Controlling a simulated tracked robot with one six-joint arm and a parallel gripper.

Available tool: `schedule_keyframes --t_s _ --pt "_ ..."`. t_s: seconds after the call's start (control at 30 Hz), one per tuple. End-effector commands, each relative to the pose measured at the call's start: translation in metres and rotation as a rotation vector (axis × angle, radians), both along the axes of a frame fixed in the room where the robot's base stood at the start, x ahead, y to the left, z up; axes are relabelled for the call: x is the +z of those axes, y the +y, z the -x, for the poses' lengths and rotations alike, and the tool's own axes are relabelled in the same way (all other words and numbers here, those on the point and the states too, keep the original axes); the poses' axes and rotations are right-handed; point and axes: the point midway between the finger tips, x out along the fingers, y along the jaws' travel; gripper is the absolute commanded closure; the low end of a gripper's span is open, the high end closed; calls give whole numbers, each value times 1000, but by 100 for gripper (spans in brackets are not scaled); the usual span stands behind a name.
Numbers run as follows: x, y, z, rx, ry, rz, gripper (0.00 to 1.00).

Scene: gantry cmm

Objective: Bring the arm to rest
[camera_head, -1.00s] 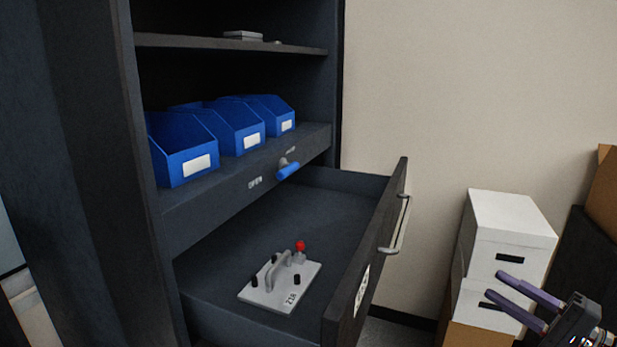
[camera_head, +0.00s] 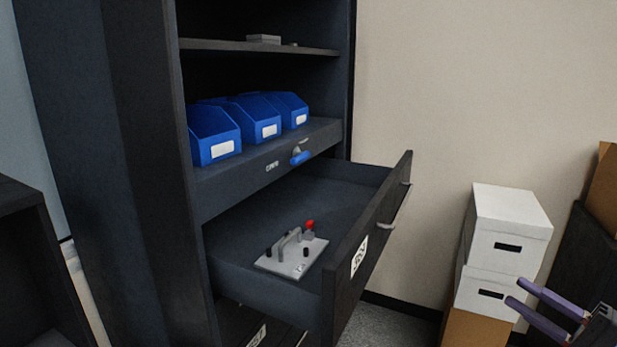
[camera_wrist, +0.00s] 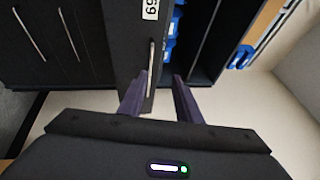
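My gripper (camera_head: 548,312) is at the lower right of the head view, in front of the stacked boxes. Its two purple fingers are apart with nothing between them. In the wrist view the open fingers (camera_wrist: 160,98) point toward the dark drawer front (camera_wrist: 125,45) and its handle; I cannot tell the gap to it. The drawer (camera_head: 345,270) stands pulled out of the dark cabinet, away from the fingers in the head view. A grey plate fixture (camera_head: 285,262) with a handle, black pegs and a red knob lies in the drawer.
Blue bins (camera_head: 212,140) with white labels stand on the shelf above the drawer. A blue-handled latch (camera_head: 300,157) sits on the rail. White boxes (camera_head: 508,235) are stacked at the right, by a brown carton (camera_head: 606,195). Grey floor shows between drawer and boxes.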

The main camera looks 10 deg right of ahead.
Motion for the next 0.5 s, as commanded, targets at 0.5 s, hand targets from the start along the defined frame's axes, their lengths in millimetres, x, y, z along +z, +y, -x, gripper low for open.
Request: schedule_keyframes --t_s 0.5 --pt "-59 8 4 20 299 -96 69"
